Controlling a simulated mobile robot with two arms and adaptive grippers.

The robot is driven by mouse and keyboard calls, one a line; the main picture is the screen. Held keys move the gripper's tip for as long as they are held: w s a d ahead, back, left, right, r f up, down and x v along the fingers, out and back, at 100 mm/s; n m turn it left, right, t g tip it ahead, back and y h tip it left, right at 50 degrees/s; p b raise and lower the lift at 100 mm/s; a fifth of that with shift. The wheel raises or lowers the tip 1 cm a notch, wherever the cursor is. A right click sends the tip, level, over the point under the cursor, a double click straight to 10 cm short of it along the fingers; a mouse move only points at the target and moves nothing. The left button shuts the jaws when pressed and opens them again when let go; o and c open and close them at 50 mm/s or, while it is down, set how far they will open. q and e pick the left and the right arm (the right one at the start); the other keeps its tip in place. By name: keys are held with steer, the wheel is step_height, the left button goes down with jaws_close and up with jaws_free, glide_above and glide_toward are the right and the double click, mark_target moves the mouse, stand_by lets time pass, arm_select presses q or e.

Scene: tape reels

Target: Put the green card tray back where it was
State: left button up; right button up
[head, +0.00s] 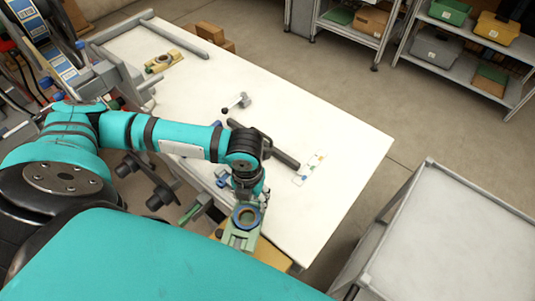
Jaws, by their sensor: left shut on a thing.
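The green card tray (239,241) shows at the lower middle, by the table's near edge, with a ring with a blue rim on it. My left arm reaches in from the left, and my left gripper (247,193) points down at the tray's far end, shut on it. The fingertips are partly hidden by the wrist. I cannot tell whether the tray touches what is beneath it. My right gripper is not in view.
A white table (330,135) has much clear surface on its right. A yellow tray (163,62) with a ring lies at its far left. A small card (309,169) and dark bar (275,150) lie near the middle. A grey cart (455,235) stands right.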

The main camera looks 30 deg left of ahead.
arm_select(q)
steer(key=m, duration=0.1)
steer(key=f+m, duration=0.1)
steer(key=s+m, duration=0.1)
steer(key=m, duration=0.1)
steer(key=shift+a+f, duration=0.25)
steer(key=shift+a, duration=0.15)
steer(key=shift+f+m, duration=0.1)
steer(key=shift+m, duration=0.3)
steer(key=shift+w+f, duration=0.15)
steer(key=shift+w, duration=0.1)
steer(key=b, duration=1.1)
glide_above(276, 176)
steer(key=shift+s+d+f, duration=0.1)
steer(key=shift+s+f, duration=0.15)
steer(key=shift+f, duration=0.6)
steer(key=shift+w+r, duration=0.1)
steer(key=shift+w, duration=0.15)
step_height(276, 176, down, 4)
steer(key=b, duration=0.4)
steer(key=shift+r+b, duration=0.2)
steer(key=shift+b, duration=0.2)
steer(key=shift+r, duration=0.2)
